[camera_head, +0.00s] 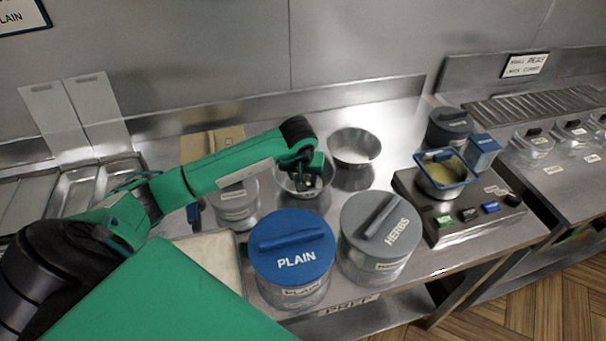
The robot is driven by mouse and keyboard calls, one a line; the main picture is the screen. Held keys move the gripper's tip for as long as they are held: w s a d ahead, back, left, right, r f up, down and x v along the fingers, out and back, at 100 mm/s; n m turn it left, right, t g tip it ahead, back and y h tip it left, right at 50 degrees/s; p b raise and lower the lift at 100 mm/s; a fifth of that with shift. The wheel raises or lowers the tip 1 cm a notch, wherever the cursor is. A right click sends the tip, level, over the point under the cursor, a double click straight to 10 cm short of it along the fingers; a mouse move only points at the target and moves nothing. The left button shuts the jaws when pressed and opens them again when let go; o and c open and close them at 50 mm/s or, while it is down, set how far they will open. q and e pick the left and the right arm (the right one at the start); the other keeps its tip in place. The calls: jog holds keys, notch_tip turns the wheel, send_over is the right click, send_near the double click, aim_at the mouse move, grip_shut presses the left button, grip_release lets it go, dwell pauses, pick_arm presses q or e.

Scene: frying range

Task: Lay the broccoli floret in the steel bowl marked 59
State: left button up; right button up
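My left gripper (310,182) reaches in from the left and points down at a steel bowl (298,192). Its fingertips are small and dark at the bowl's opening, so I cannot tell whether they are open or shut. A second steel bowl (354,146) stands behind and to the right, with no gripper at it. I cannot read a 59 on either bowl. I cannot make out the broccoli floret; the gripper hides part of the nearer bowl's inside. My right gripper is out of view.
A blue-lidded PLAIN pot (292,258) and a grey-lidded HERBS pot (381,236) stand in front of the bowls. A scale-like unit with buttons (462,225) carries a blue-rimmed container (446,170) at right. A lidded pot (238,203) stands left of the nearer bowl.

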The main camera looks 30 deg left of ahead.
pick_arm(q)
jog(key=shift+f, duration=0.2)
jog(key=o, duration=0.8)
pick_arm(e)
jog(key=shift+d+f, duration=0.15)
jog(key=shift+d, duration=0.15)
pick_arm(q)
jog(key=shift+r, duration=0.1)
jog(key=shift+r, duration=0.45)
jog(key=b+v, duration=0.2)
jog(key=v, duration=0.9)
jog(key=shift+s+d+r, duration=0.1)
jog(key=shift+s+r, duration=0.05)
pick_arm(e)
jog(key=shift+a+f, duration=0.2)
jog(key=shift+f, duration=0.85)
